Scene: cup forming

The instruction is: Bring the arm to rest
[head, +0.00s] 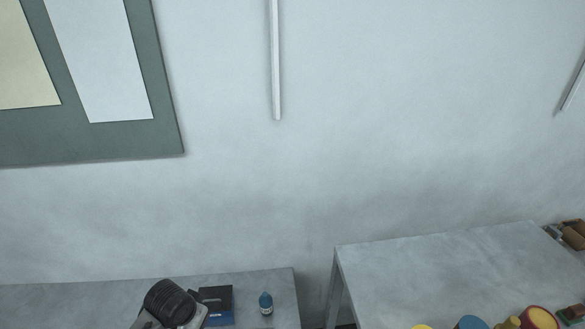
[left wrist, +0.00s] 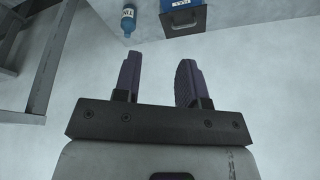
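My left gripper (left wrist: 160,78) shows in the left wrist view with its two dark fingers apart and nothing between them. In the head view a black and grey part of my arm shows at the bottom left, beside the dark blue box, and the fingers cannot be made out there. My right gripper is in neither view.
A dark blue box (head: 217,304) and a small blue bottle (head: 265,304) stand on the left table (head: 255,283). In the left wrist view the bottle (left wrist: 128,20) and box (left wrist: 183,17) lie beyond the fingertips. The right table (head: 430,275) holds several coloured round things (head: 540,318) along the bottom edge.

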